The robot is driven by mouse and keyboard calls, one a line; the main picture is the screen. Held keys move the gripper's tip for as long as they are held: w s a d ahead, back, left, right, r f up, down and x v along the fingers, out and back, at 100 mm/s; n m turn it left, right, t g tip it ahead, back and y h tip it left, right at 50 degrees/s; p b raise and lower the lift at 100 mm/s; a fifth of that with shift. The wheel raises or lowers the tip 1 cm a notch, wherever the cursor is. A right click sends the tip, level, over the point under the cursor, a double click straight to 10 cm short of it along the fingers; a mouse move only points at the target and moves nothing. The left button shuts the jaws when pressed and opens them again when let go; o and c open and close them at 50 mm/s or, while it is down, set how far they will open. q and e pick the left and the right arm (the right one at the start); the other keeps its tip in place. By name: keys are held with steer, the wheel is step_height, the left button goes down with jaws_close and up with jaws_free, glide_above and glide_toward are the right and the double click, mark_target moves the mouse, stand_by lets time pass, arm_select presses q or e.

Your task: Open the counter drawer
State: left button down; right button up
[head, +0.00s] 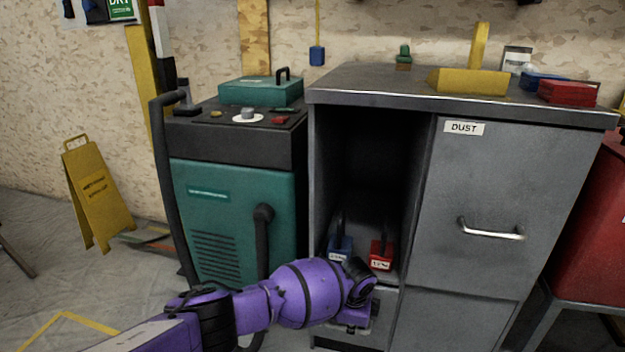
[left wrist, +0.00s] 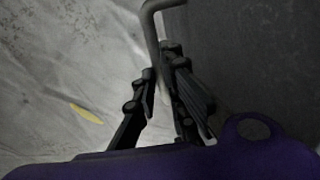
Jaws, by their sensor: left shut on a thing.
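The grey metal counter (head: 462,190) stands at the right in the head view. Its small lower-left drawer front (head: 383,312) shows below an open compartment, partly hidden behind my left gripper (head: 352,324). In the left wrist view, a metal bar handle (left wrist: 152,24) bends down between the fingers of my left gripper (left wrist: 161,70). The gripper is shut on this handle, beside a dark grey panel. In the head view my own wrist hides the handle and the fingertips. I cannot tell whether the drawer stands out from the counter. My right gripper is not in view.
A larger door labelled DUST with its own handle (head: 490,230) is on the right. A blue weight (head: 340,248) and a red weight (head: 381,252) stand in the open compartment. A teal machine (head: 235,215) stands close left. A yellow floor sign (head: 97,192) is farther left.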

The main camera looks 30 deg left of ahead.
arm_select(q)
steer(key=shift+r, duration=0.1)
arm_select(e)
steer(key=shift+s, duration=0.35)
arm_select(q)
steer(key=s+d+p, duration=0.3)
steer(key=s+p, duration=0.4)
steer(key=s, duration=0.3)
steer(key=s+d+p, duration=0.3)
steer(key=s+p, duration=0.4)
steer(key=s, duration=0.4)
steer(key=s+d+p, duration=0.3)
steer(key=s+p, duration=0.5)
steer(key=s, duration=0.3)
steer(key=shift+s, duration=0.2)
steer(key=c, duration=1.9)
jaws_free()
steer(key=shift+d, duration=0.1)
steer(key=shift+o, duration=0.2)
step_height(320, 180, up, 12)
steer(key=s, duration=0.2)
steer(key=shift+d+f, duration=0.2)
steer(key=shift+d, duration=0.1)
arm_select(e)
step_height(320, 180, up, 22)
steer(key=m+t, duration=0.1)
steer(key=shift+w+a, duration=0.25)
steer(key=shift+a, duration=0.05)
